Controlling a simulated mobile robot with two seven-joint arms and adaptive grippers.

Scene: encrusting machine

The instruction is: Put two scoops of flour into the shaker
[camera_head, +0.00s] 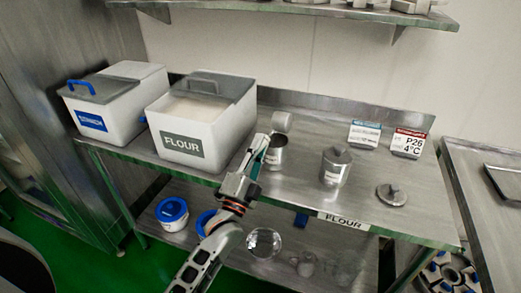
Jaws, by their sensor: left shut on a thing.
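The white flour bin (172,112), labelled FLOUR, stands on the steel table with its grey lid (227,86) at the back and white flour (190,108) showing. An open metal shaker (277,157) stands right of the bin; its inside looks dark. My left gripper (259,149) is shut just left of the shaker, on what looks like the handle of a scoop. The grey scoop cup (282,122) shows tilted above and behind the shaker's rim. The scoop's inside is hidden, so I cannot tell whether it holds flour. My right gripper is out of view.
A lidded metal shaker (333,171) and a loose metal lid (392,195) stand to the right. A second white bin (118,118) with a blue handle is at the left. Two small signs (408,143) stand at the back. The table's front right is clear.

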